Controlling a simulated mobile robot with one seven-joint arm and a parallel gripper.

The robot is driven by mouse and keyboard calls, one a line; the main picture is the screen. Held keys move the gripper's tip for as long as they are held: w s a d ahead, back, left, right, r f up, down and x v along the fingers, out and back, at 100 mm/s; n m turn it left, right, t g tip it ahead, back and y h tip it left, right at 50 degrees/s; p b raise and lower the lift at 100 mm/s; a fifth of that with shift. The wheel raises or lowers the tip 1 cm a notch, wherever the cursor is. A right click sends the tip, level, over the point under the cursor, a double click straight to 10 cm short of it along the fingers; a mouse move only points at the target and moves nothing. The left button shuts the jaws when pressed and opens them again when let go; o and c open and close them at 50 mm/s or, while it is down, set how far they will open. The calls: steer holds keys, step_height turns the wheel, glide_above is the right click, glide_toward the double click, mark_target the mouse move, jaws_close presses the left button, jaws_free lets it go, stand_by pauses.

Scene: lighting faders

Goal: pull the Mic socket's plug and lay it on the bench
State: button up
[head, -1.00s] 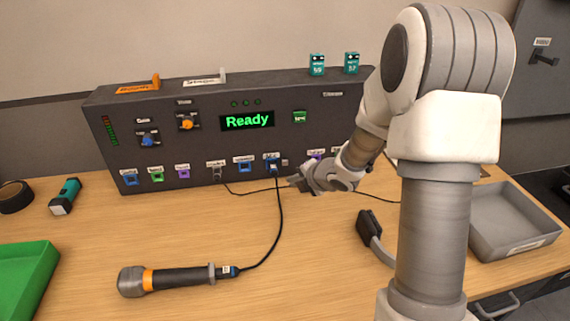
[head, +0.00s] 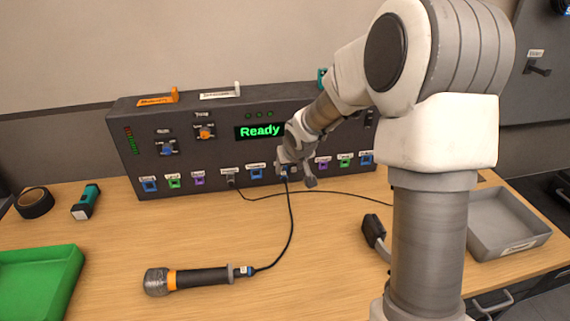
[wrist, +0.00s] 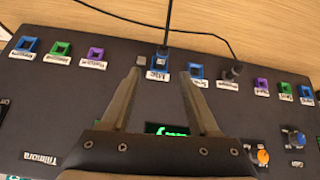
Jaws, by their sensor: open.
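The Mic socket's plug (head: 285,173) sits in a blue-framed socket low on the front of the dark panel, its black cable hanging down to the bench. In the wrist view the plug (wrist: 162,50) stands in the socket labelled Mic (wrist: 159,66). My gripper (wrist: 159,74) is open, its two fingers spread on either side of that socket and apart from the plug. In the head view my gripper (head: 297,172) is close to the panel and partly hides the sockets there. The wooden bench (head: 330,250) lies in front of the panel.
The cable runs to a microphone (head: 200,278) on the bench. A second black cable leaves another socket (head: 232,181) and crosses behind. A green tray (head: 40,285), a torch (head: 86,202), black tape (head: 35,203) and a grey tray (head: 508,225) stand around. Bench middle is clear.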

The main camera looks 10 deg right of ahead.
mark_target(285, 177)
steer(key=shift+m, duration=0.5)
steer(key=b+x, duration=0.2)
steer(key=x, duration=0.2)
steer(key=b+x, duration=0.3)
steer(key=x, duration=0.1)
steer(key=shift+w+a+f, duration=0.15)
steer(key=shift+a+f, duration=0.05)
steer(key=shift+f, duration=0.1)
jaws_close()
steer(key=shift+s+b, duration=0.8)
steer(key=shift+s, duration=1.5)
